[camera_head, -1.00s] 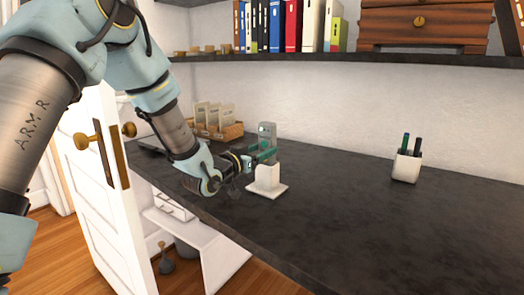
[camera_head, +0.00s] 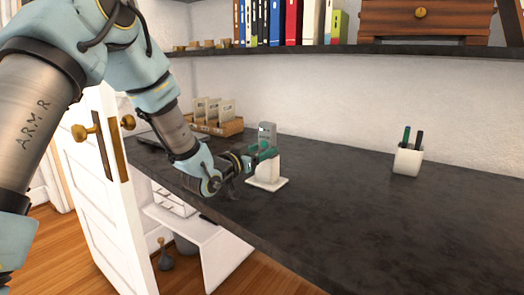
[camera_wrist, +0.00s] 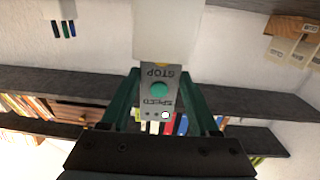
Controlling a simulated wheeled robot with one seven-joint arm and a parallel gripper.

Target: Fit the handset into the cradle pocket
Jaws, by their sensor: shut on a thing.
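The handset (camera_head: 267,129) is a grey upright block. In the wrist view its face (camera_wrist: 158,103) shows a green button and upside-down STOP and SPEED lettering. My gripper (camera_head: 264,150) is shut on the handset, with a green finger on each side. The white cradle (camera_head: 268,183) has a flat base and an upright pocket on the dark counter. The handset stands directly above or partly in the pocket. In the wrist view the white pocket wall (camera_wrist: 168,30) meets the handset's lower end and hides it. I cannot tell how deep it sits.
The dark counter (camera_head: 340,210) is clear to the right, up to a white pen cup (camera_head: 407,160). A wooden card tray (camera_head: 215,126) stands behind my arm. A shelf (camera_head: 350,51) with books runs above. An open white door (camera_head: 105,190) stands at left.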

